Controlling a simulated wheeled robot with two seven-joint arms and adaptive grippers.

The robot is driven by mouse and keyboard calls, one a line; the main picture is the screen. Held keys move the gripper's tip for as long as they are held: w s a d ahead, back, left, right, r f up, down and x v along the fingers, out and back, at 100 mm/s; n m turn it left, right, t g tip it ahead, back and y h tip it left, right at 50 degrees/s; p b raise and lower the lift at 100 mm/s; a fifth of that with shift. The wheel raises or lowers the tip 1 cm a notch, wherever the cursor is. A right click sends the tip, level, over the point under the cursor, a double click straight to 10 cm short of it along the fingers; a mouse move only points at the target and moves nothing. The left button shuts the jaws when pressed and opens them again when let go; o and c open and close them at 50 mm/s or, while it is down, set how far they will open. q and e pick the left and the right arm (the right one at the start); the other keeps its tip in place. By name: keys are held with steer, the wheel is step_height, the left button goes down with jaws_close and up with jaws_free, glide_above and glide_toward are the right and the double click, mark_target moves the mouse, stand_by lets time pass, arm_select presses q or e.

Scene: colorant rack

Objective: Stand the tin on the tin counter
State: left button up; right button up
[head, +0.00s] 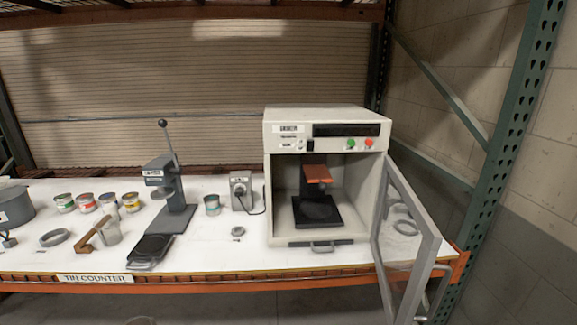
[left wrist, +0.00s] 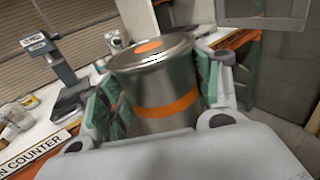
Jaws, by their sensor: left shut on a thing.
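The tin (left wrist: 155,88) is a silver metal can with an orange band and an orange spot on its lid. My left gripper (left wrist: 160,84) is shut on it, with a green-padded finger on each side. In the left wrist view it appears in front of the counter; its height over the floor cannot be told. The tin counter is the white worktop (head: 205,258), with a TIN COUNTER label (head: 95,278) on its front left edge. The label also shows in the left wrist view (left wrist: 35,154). My right gripper is in neither view.
A white cabinet (head: 277,180) stands on the right of the worktop, its door (head: 408,235) open toward the front. A lever press (head: 176,190), a flat black plate (head: 152,248), a clear beaker (head: 109,232) and several small tins (head: 85,203) occupy the left. Bare worktop lies before the cabinet's left side.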

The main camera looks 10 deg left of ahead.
arm_select(q)
steer(key=shift+w+f, duration=0.15)
steer(key=shift+w, duration=0.3)
steer(key=w+d+f+n+y, duration=0.1)
steer(key=w+d+f+y, duration=0.1)
steer(key=w+d, duration=0.2)
steer(key=w+d+f+n+y, duration=0.1)
steer(key=w+d+f+y, duration=0.1)
steer(key=w, duration=0.9)
steer(key=w+d+f+n+t+y, duration=0.1)
steer(key=w+d+f+n+y, duration=0.1)
steer(key=w+d+f, duration=0.2)
steer(key=w+d, duration=0.2)
steer(key=w, duration=0.1)
steer(key=shift+w+d+f, duration=0.15)
steer(key=shift+d+f, duration=0.05)
steer(key=shift+d, duration=0.1)
steer(key=shift+a, duration=0.1)
steer(key=s+f, duration=0.4)
steer(key=f, duration=0.1)
steer(key=shift+s+f, duration=0.3)
steer(key=shift+f, duration=0.1)
stand_by(1.0)
